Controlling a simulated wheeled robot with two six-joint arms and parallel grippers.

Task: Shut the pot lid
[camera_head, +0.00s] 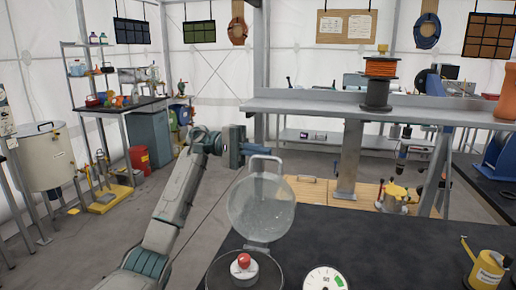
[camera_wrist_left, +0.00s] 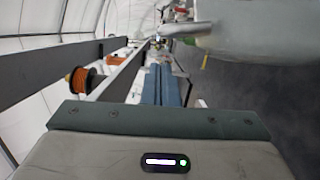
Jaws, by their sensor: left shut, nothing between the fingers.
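The pot lid (camera_head: 262,208) stands open, a round translucent disc tipped up from the back of the pot. Its bar handle (camera_head: 265,159) is at the top. The pot (camera_head: 210,277) is at the front edge of the black table, cut off by the frame's bottom. A red knob on a white base (camera_head: 244,261) shows inside its rim. My left gripper (camera_head: 241,147) is shut and empty, just left of the handle and level with it. In the left wrist view its fingers (camera_wrist_left: 162,86) are together, with the lid (camera_wrist_left: 262,32) at upper right. My right gripper is not in view.
A dial gauge (camera_head: 325,279) is right of the pot. A yellow can (camera_head: 488,266) stands at the right on the black table (camera_head: 390,245), which is clear between them. A grey shelf with an orange spool (camera_head: 380,68) runs behind.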

